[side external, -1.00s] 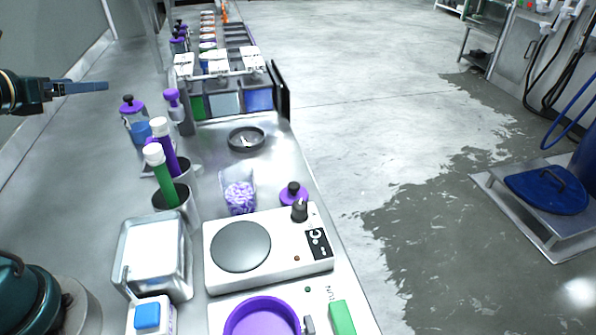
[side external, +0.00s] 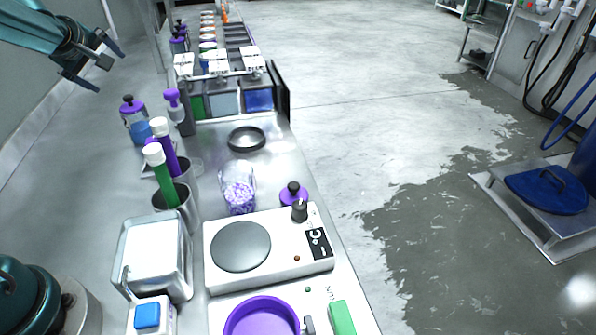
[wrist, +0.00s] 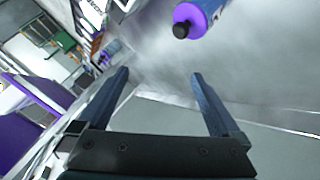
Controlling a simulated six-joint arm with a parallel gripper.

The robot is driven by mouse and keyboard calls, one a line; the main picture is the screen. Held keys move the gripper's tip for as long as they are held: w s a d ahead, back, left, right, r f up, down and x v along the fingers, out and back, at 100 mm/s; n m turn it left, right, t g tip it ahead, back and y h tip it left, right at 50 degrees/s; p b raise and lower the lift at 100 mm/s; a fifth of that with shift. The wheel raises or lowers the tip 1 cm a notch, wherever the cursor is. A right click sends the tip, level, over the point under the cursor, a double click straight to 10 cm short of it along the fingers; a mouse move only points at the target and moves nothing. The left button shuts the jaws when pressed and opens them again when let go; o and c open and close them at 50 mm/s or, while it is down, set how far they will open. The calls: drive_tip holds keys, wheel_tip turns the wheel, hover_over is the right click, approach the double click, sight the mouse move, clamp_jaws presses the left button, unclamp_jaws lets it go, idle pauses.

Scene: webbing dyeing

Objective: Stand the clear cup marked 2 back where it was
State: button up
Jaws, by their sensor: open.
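A clear cup (side external: 239,192) filled with purple beads stands upright on the bench behind the hotplate in the side external view. Its marking is too small to read, so I cannot tell whether it is the cup marked 2. My gripper (side external: 95,64) is open and empty, high at the upper left, well away from that cup. In the wrist view my gripper's two fingers (wrist: 159,74) are spread with nothing between them. I cannot make out the clear cup in the wrist view.
A purple-capped bottle (side external: 134,118) stands left of centre; a purple-capped bottle (wrist: 200,14) also shows in the wrist view. Green (side external: 163,178) and purple (side external: 166,150) tubes stand in metal holders. A black dish (side external: 246,147), hotplate (side external: 296,266) and steel tray (side external: 128,246) crowd the bench.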

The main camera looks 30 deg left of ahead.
sight(131, 108)
drive_tip(key=f+m, duration=0.2)
drive_tip(key=f, duration=0.1)
drive_tip(key=w+d+f+m+g, duration=0.1)
drive_tip(key=f+m, duration=0.2)
drive_tip(key=w+f+m+g, duration=0.1)
drive_tip(key=f+m, duration=0.1)
drive_tip(key=f, duration=0.2)
drive_tip(key=shift+d+f+y, duration=0.1)
drive_tip(key=shift+d+y, duration=0.15)
drive_tip(key=shift+y, duration=0.15)
drive_tip(key=shift+x, duration=2.5)
clamp_jaws()
drive_tip(key=shift+r, duration=0.25)
